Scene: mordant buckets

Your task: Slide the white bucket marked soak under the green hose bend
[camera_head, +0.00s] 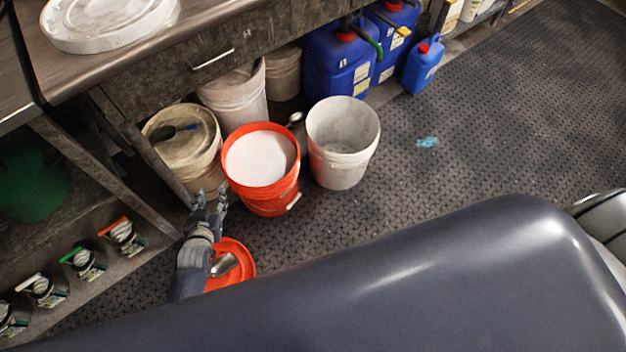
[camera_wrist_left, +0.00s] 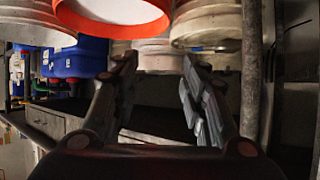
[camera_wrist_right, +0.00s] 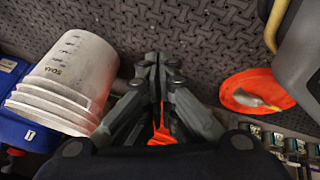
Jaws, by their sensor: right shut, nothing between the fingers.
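The white bucket (camera_head: 343,165) stands upright on the floor, open and apparently empty, right of the orange bucket. In the right wrist view the white bucket (camera_wrist_right: 70,75) appears tilted, with SOAK and level marks on its side. A green hose bend (camera_head: 374,42) shows by the blue canisters, behind and above the white bucket; its lower course is unclear. My left gripper (camera_head: 210,197) is open and empty beside the orange bucket; its spread fingers show in the left wrist view (camera_wrist_left: 157,70). My right gripper (camera_wrist_right: 158,65) is shut and empty, apart from the white bucket; the head view hides it.
The orange bucket (camera_head: 284,192) of white contents stands left of the white bucket. A lidded bucket (camera_head: 190,165), a pale bucket (camera_head: 238,98) and blue canisters (camera_head: 335,65) crowd the bench. An orange lid (camera_head: 242,275) lies in front.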

